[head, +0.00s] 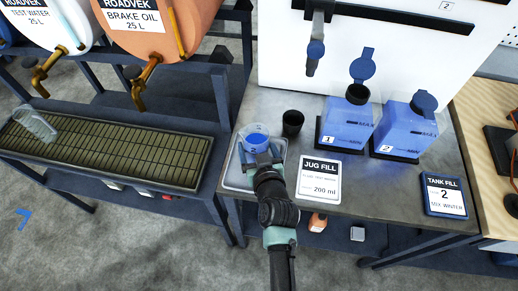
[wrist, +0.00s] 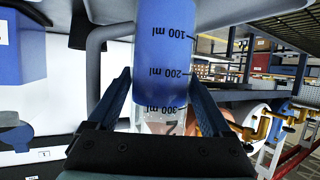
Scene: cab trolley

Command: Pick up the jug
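The jug (head: 257,139) is clear, marked 2, and holds blue liquid. In the head view it is at the pale square tray (head: 232,178) on the bench's left end. In the wrist view the jug (wrist: 165,60) shows upside down, the liquid reaching between the 200 and 300 ml marks. My gripper (head: 262,157) is at the jug's near side. In the wrist view the gripper's fingers (wrist: 159,75) lie on either side of the jug, close to its wall. Whether they press on it is not clear. My gripper hides part of the jug's near side.
Two blue containers (head: 346,122) (head: 405,126) stand farther right. Flat cards, JUG FILL (head: 319,180) and TANK FILL (head: 445,195), lie in front. Another clear jug (head: 36,124) is on the left grate (head: 110,150), below the taps.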

